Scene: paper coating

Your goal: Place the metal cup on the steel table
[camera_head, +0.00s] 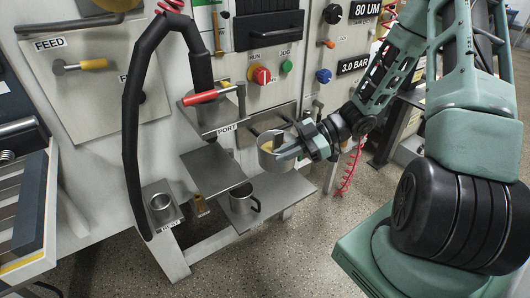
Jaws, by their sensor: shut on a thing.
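A metal cup (268,162) with a pale yellow inside is at the end of my gripper (290,150), right of the centre of the head view. My gripper is shut on its right side and holds it roughly upright. A second steel surface (212,167) sits higher and to the left. I cannot tell which of these surfaces the task names.
Another metal cup (240,201) with a dark handle stands on the lower table. A thick black hose (131,130) and a red-handled lever (205,97) are nearby. The lower table's right part is bare.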

